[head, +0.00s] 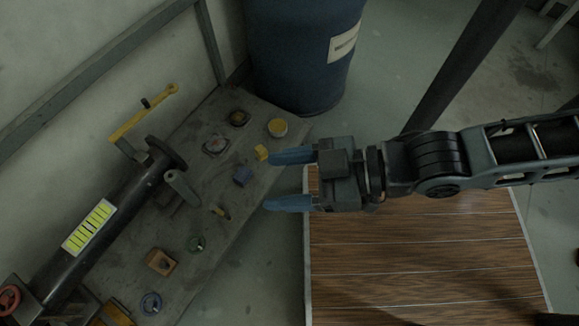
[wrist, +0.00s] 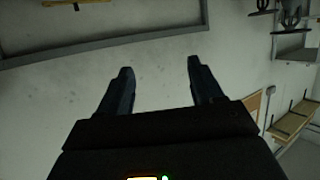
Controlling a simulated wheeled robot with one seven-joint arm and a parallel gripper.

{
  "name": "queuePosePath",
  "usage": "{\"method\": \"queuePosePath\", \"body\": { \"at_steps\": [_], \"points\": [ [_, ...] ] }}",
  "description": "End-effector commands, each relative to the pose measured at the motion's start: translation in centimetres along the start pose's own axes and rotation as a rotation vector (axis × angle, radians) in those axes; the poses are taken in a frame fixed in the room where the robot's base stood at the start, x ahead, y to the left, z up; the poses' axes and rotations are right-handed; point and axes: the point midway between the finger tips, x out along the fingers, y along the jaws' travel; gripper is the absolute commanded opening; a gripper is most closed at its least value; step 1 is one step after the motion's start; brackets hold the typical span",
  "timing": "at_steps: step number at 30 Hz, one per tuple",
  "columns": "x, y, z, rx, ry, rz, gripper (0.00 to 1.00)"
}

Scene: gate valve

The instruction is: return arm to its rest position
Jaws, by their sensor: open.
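My gripper (head: 290,180) is open and empty, with two blue fingers pointing left in the head view. My arm comes in from the right edge and is stretched out over the gap between the grey bench and the wooden-topped surface. In the wrist view, the two dark fingers (wrist: 158,82) stand apart with nothing between them, in front of a pale wall. The gripper touches nothing that I can see. A yellow block (head: 262,153) shows close to the upper fingertip; I cannot tell their distance in depth.
A blue barrel (head: 290,60) stands behind. A wooden-topped surface (head: 420,260) lies below my arm.

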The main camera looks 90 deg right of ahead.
Motion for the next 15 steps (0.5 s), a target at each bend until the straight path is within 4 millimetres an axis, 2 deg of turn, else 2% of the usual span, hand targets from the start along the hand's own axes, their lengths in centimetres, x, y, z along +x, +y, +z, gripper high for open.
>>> {"method": "queuePosePath", "body": {
  "at_steps": [1, 4, 15],
  "points": [
    [-0.8, -0.3, -1.1, -0.003, 0.022, -0.019, 0.66],
    [-1.5, -0.6, -2.6, -0.005, 0.054, -0.037, 0.66],
    [-1.7, -0.7, -3.1, -0.006, 0.062, -0.04, 0.66]
  ]
}}
